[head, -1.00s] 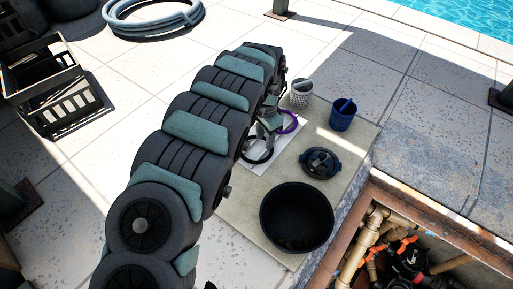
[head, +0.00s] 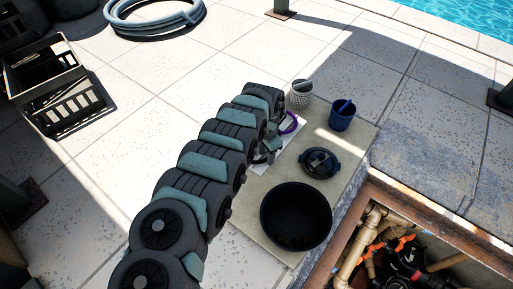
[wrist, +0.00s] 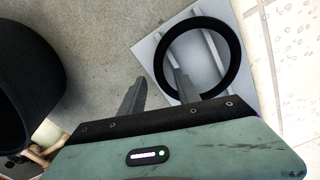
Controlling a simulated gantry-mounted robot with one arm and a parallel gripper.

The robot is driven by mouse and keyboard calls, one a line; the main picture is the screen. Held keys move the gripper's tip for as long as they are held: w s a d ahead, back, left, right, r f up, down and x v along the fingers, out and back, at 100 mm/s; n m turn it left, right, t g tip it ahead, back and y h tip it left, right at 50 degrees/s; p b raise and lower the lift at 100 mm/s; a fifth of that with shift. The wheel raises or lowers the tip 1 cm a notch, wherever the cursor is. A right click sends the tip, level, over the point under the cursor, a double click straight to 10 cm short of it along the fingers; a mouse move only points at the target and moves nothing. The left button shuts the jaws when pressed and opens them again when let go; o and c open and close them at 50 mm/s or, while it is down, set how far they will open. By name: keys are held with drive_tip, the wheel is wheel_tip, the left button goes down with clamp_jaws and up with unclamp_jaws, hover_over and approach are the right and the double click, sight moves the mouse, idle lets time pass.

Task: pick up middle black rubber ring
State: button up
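The black rubber ring (wrist: 197,20) lies flat on a pale square sheet (wrist: 146,48) in the wrist view. My gripper (wrist: 161,74) is open, with its two fingers apart and nothing held. In the picture, the right finger overlaps the ring's opening and the left finger is outside it, with the ring's lower left rim between them. I cannot tell the fingers' height above the ring. In the head view my arm covers most of the black ring. A purple ring (head: 290,123) shows just beyond my gripper. Any other ring is hidden.
A large black tub (head: 296,216), a dark lid-like part (head: 319,162), a blue cup (head: 342,116) and a light perforated cup (head: 300,95) stand on the mat (head: 258,205). The open pit with pipes (head: 362,242) lies at lower right.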

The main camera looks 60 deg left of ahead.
drive_tip(key=shift+f, duration=0.55)
drive_tip(key=shift+c, duration=0.6)
clamp_jaws()
